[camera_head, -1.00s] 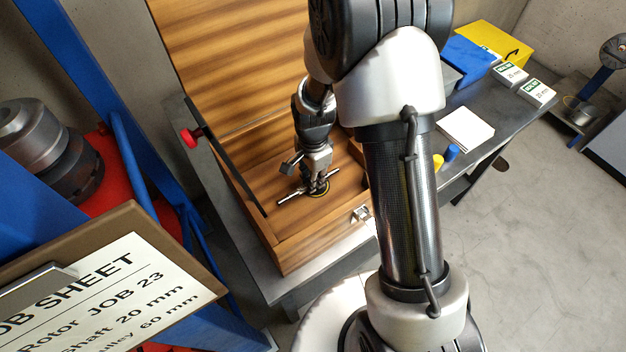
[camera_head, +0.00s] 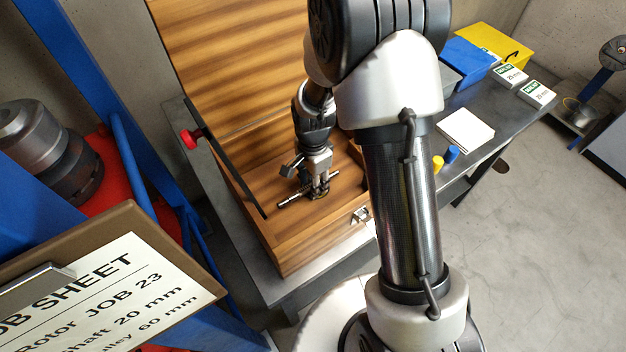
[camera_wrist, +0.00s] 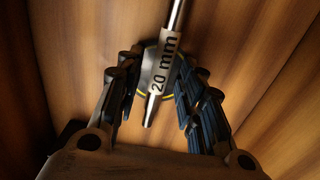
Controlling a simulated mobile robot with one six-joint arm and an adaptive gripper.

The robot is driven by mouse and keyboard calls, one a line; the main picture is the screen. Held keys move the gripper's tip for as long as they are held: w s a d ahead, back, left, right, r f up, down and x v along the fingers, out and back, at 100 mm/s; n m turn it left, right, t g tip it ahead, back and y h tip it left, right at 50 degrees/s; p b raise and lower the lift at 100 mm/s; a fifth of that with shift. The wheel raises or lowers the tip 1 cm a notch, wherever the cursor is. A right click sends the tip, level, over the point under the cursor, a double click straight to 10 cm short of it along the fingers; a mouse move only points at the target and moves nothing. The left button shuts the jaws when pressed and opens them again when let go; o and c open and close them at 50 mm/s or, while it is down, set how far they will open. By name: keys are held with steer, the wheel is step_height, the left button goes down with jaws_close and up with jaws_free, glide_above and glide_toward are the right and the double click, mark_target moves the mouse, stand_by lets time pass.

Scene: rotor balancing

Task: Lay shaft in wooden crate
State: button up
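The shaft (camera_wrist: 155,88) is a thin metal rod with a white "20 mm" label. In the head view the shaft (camera_head: 291,201) lies at a slant inside the wooden crate (camera_head: 283,254), at or close to its floor. My gripper (camera_head: 320,191) points down over the shaft. In the wrist view my gripper (camera_wrist: 161,62) is open, its two dark fingers standing on either side of the shaft with gaps. A round grey disc with a yellow edge (camera_wrist: 145,63) shows behind the shaft; how it relates to the shaft is unclear.
The crate's lid (camera_head: 225,60) stands open at the back. A red knob (camera_head: 190,138) sits at the crate's left. A job sheet (camera_head: 130,290) is at lower left. The bench on the right holds a white pad (camera_head: 466,130), small boxes (camera_head: 537,93) and blue and yellow bins (camera_head: 470,62).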

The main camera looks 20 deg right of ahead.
steer(key=s+r+n+t+p, duration=0.1)
steer(key=s+r+n+p, duration=0.2)
steer(key=r, duration=1)
steer(key=s+r+n+t+p, duration=0.1)
steer(key=s+r+n, duration=0.4)
steer(key=r, duration=0.9)
steer(key=s+r+n+t, duration=0.1)
steer(key=s+r+n, duration=0.1)
steer(key=s, duration=0.4)
steer(key=s+r+n+t, duration=0.1)
steer(key=s+r+n, duration=0.2)
steer(key=s, duration=0.4)
steer(key=shift+s+d+n+t, duration=0.15)
steer(key=shift+d+n+t, duration=0.2)
steer(key=shift+n, duration=0.35)
